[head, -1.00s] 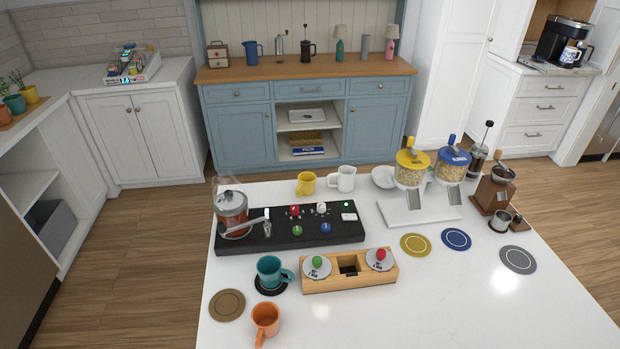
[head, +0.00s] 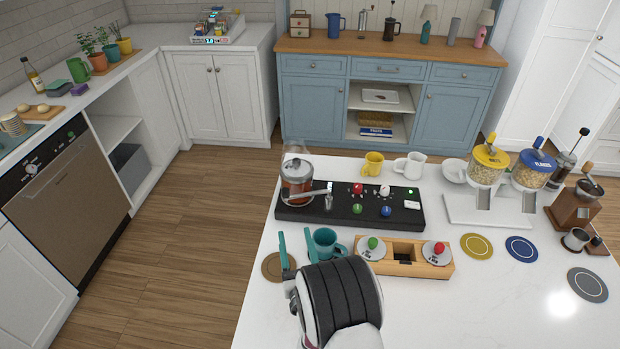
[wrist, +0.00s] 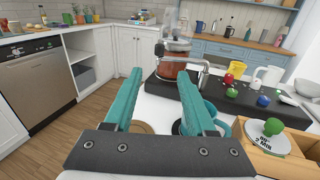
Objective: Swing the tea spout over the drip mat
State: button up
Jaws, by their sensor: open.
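The glass tea pot (head: 297,180) with reddish tea stands at the left end of the black machine (head: 375,212). Its thin metal tea spout (head: 328,199) reaches right over the machine top, its outlet pointing down. The spout also shows in the wrist view (wrist: 205,68), beyond my right finger. My gripper (head: 295,236) has two teal fingers, open and empty, in front of the machine. The teal mug (head: 325,242) is just right of the fingers, partly hidden by my wrist. A dark round mat (wrist: 177,127) shows partly behind my right finger; I cannot tell whether it is the drip mat.
A wooden holder (head: 418,270) with green- and red-knobbed lids stands right of the mug. Yellow mug (head: 373,164) and white pitcher (head: 410,165) stand behind the machine. Cereal dispensers (head: 487,168) stand right.

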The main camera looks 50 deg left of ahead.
aim_at(286, 194)
jog(key=x, duration=1.5)
jog(key=shift+w+a, duration=0.1)
jog(key=shift+a, duration=0.2)
grip_shut()
jog(key=shift+r, duration=0.1)
dwell(0.4)
